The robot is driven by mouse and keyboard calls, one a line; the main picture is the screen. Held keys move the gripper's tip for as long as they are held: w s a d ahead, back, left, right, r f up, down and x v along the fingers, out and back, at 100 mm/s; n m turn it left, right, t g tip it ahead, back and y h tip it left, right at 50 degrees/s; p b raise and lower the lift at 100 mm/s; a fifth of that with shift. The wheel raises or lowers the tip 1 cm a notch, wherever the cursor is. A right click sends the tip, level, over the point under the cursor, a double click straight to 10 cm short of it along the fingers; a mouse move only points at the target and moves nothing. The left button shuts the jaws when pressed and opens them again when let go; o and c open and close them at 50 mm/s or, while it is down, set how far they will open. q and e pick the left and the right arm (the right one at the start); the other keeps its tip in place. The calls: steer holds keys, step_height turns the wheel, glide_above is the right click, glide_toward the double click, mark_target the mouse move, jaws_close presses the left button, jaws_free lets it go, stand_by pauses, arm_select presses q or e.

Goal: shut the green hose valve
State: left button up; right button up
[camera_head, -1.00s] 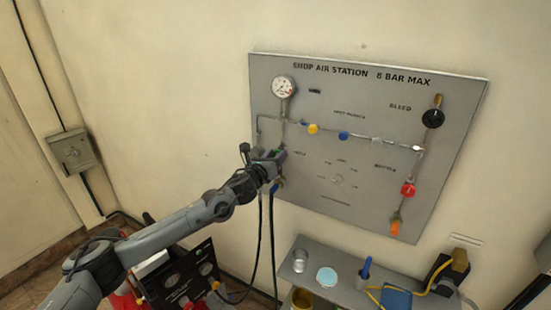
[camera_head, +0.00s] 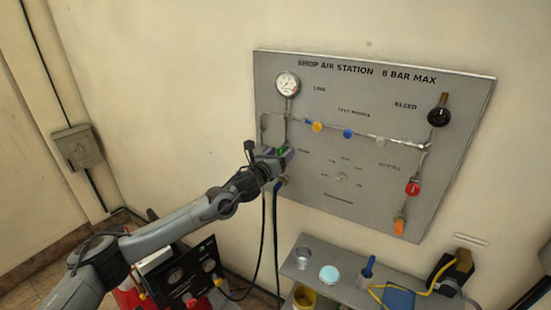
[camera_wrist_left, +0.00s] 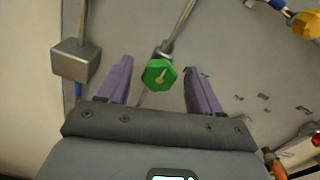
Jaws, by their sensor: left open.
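The green hose valve (camera_wrist_left: 159,75) is a small green knob with a pale pointer mark, on a pipe of the grey panel (camera_head: 460,130). In the left wrist view it sits between and slightly beyond the two purple fingers of my left gripper (camera_wrist_left: 158,88). The fingers are open, with a gap on each side of the knob. In the head view my left gripper (camera_head: 285,157) is at the panel's left side and mostly covers the valve; a bit of green (camera_head: 283,151) shows there. My right gripper is not in view.
A gauge (camera_head: 287,84), a yellow knob (camera_head: 317,127), a blue knob (camera_head: 347,134), a black knob (camera_head: 438,117) and a red valve (camera_head: 413,188) are on the panel. Dark hoses (camera_head: 275,240) hang below my gripper. A shelf (camera_head: 345,290) with small items stands below.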

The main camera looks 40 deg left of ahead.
arm_select(q)
steer(key=s+d, duration=0.1)
steer(key=s, duration=0.9)
steer(key=shift+s+d+b, duration=0.25)
steer(key=shift+s+b, duration=0.05)
steer(key=shift+b, duration=0.15)
